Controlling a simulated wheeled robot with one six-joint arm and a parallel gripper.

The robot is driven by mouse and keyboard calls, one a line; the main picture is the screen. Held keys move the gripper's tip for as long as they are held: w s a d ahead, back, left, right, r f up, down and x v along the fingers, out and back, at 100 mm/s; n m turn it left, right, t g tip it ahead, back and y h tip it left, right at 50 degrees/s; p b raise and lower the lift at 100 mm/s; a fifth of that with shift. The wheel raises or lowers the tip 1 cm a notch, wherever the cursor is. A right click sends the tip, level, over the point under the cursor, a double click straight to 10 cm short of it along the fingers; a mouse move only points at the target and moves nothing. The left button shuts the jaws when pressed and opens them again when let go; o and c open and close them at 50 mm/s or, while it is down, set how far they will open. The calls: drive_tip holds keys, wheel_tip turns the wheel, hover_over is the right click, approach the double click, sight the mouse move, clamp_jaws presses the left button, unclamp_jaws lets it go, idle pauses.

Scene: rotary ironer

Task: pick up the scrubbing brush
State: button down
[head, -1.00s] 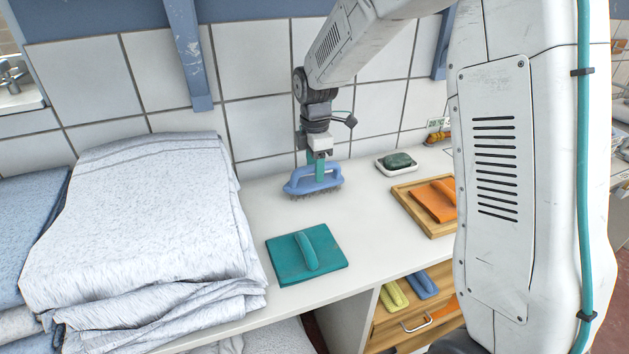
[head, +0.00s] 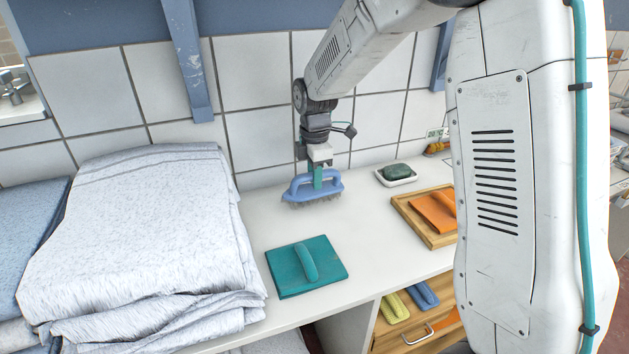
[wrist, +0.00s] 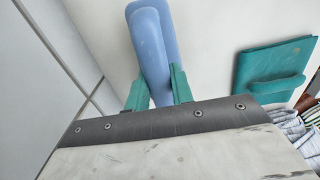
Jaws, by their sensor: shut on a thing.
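The scrubbing brush (head: 300,188) is blue with a looped handle and grey bristles underneath. It is at the back of the white counter, near the tiled wall. My gripper (head: 318,178) points down from above, its teal fingers shut on the brush handle. In the wrist view the blue brush (wrist: 151,45) sits between the two teal fingers of my gripper (wrist: 157,88). The brush looks about level. I cannot tell whether the bristles touch the counter or hang just above it. The fingers hide part of the handle.
A teal pad with a handle (head: 290,270) lies in front of the brush. A soap dish (head: 411,178) and a wooden tray (head: 444,240) with an orange pad are to the right. Folded cloth (head: 140,230) is stacked at left. The wall (head: 258,137) stands close behind.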

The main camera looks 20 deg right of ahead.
drive_tip(key=r, duration=0.1)
drive_tip(key=s+r, duration=0.1)
drive_tip(key=shift+s+r, duration=0.1)
drive_tip(key=shift+r, duration=0.3)
drive_tip(key=s+d+r, duration=0.1)
drive_tip(key=s, duration=1.3)
drive_tip(key=shift+s+d, duration=0.3)
drive_tip(key=shift+s, duration=0.1)
drive_tip(key=shift+r, duration=0.1)
